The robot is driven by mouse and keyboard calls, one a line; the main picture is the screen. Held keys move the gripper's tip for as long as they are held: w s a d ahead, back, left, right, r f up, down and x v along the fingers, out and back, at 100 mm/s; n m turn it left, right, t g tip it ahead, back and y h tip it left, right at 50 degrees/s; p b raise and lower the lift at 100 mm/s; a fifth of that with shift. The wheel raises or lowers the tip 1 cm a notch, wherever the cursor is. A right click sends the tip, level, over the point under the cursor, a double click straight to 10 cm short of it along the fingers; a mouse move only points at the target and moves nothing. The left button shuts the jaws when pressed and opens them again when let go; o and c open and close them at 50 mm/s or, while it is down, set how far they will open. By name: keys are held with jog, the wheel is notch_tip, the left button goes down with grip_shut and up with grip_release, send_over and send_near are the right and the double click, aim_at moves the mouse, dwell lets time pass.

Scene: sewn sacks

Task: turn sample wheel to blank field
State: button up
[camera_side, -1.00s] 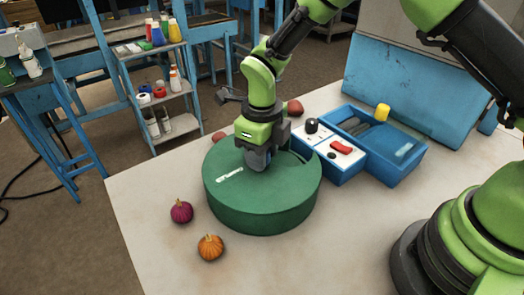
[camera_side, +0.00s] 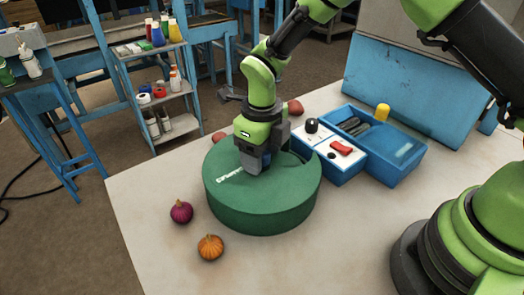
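The sample wheel looks to be the large round green drum (camera_side: 262,208) on the table. Its flat top carries a white printed label near the left, partly covered by my gripper. A dark slot or opening shows at the top's back right edge. My gripper (camera_side: 254,168) points down at the top of the drum, near its middle left. Its fingertips are at or just above the surface; I cannot tell whether they touch. Whether the fingers are open or shut is not clear. A blank field is not distinguishable.
A blue tray with a white panel (camera_side: 335,150), a black knob (camera_side: 311,125) and a red switch (camera_side: 341,147) stands right of the drum. A purple sack (camera_side: 181,212) and an orange sack (camera_side: 210,248) lie front left. Reddish sacks (camera_side: 294,107) lie behind.

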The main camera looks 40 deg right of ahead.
notch_tip(320, 180, up, 10)
jog(key=shift+f, duration=0.2)
jog(key=shift+r, duration=0.15)
dwell(0.4)
